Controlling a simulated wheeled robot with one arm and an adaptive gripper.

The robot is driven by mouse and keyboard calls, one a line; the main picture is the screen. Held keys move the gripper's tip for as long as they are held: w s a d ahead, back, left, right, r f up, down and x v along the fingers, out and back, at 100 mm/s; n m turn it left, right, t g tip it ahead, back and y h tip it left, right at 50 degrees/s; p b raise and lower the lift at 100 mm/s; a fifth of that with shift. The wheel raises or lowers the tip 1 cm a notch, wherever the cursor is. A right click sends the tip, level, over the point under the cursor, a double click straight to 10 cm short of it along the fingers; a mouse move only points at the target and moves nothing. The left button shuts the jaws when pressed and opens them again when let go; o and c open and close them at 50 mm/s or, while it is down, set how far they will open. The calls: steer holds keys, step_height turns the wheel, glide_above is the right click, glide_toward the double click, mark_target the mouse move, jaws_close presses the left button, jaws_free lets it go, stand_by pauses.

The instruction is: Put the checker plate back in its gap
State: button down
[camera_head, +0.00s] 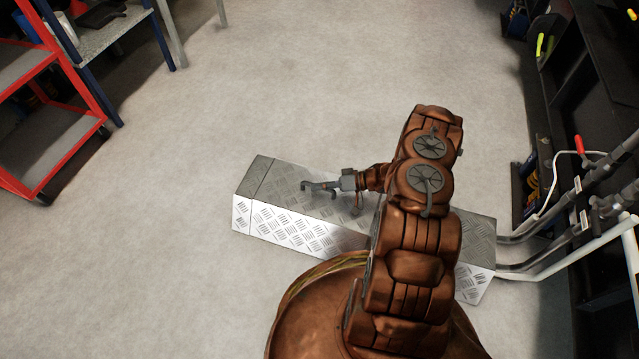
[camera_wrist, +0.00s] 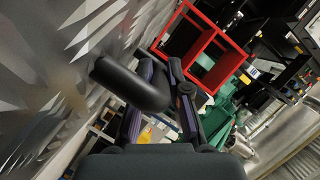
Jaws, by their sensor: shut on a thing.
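The checker plate (camera_head: 285,184) is a bright metal tread plate on top of a long, low checker-plate housing on the floor. A seam separates it from a short end piece at the left. My gripper (camera_head: 312,187) is low over the plate, reaching left. In the wrist view the plate surface (camera_wrist: 40,75) fills the left side, and a dark bent handle (camera_wrist: 125,82) stands off it. My gripper's fingers (camera_wrist: 155,105) are shut on this handle. My arm hides the middle right of the housing. I cannot tell whether the plate lies flush, and no open gap shows.
The housing's right end (camera_head: 475,238) shows past my arm, with pipes (camera_head: 545,225) running from it to the right. A dark rack (camera_head: 590,110) stands at the right. A red shelf cart (camera_head: 45,150) and a workbench (camera_head: 105,30) stand upper left. The floor behind and left is clear.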

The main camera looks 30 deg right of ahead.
stand_by(0.3)
steer(key=c, duration=1.1)
jaws_free()
steer(key=shift+f, duration=0.15)
steer(key=shift+c, duration=0.2)
